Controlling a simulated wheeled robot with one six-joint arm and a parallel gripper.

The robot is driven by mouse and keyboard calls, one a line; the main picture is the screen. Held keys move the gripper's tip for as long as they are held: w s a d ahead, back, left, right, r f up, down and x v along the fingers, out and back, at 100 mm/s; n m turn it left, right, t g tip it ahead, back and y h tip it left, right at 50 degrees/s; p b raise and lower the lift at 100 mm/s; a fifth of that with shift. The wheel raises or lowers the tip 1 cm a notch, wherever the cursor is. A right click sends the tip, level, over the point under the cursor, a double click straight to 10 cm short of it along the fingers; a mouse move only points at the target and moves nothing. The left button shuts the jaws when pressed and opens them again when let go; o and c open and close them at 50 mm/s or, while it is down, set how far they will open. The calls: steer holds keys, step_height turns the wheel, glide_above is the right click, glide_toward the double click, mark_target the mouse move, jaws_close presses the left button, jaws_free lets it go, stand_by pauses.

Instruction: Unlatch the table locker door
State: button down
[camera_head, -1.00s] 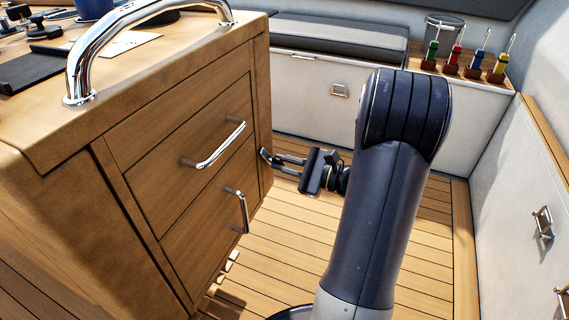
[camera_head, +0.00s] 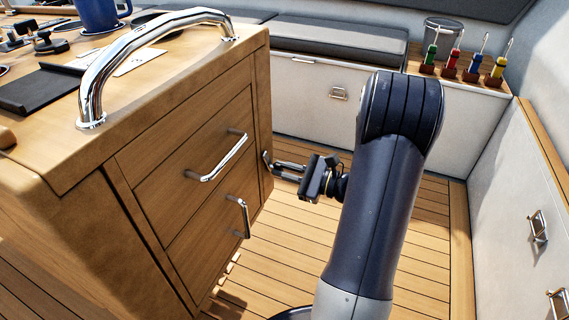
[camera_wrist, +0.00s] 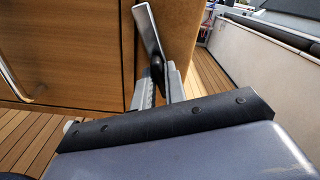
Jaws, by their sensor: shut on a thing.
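The wooden table locker has an upper front (camera_head: 185,150) with a slanting metal handle (camera_head: 224,160), and a lower door (camera_head: 205,235) with an upright metal handle (camera_head: 243,215). Both fronts look closed. My gripper (camera_head: 274,164) is at the table's right corner post. In the wrist view my gripper (camera_wrist: 161,80) is shut on a flat grey metal latch (camera_wrist: 148,32), which stands tilted beside the post. The fingers hold its lower part. The latch is small and mostly hidden by my fingers in the head view.
A chrome grab rail (camera_head: 150,45) arches over the tabletop. A cushioned bench (camera_head: 330,40) is behind, with several screwdrivers in a rack (camera_head: 465,72) at its right. White lockers line the right wall (camera_head: 515,190). The plank floor (camera_head: 300,240) is clear.

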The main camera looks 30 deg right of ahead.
steer(key=m+p, duration=0.3)
steer(key=p, duration=0.1)
steer(key=shift+r, duration=0.2)
steer(key=shift+f+m+p, duration=0.1)
steer(key=shift+m+p, duration=0.7)
steer(key=shift+p, duration=0.05)
steer(key=shift+f, duration=0.1)
steer(key=c, duration=1.5)
jaws_free()
steer(key=shift+d, duration=0.15)
steer(key=p+v, duration=0.2)
steer(key=v, duration=0.8)
steer(key=shift+s+d, duration=0.2)
steer(key=shift+s, duration=0.1)
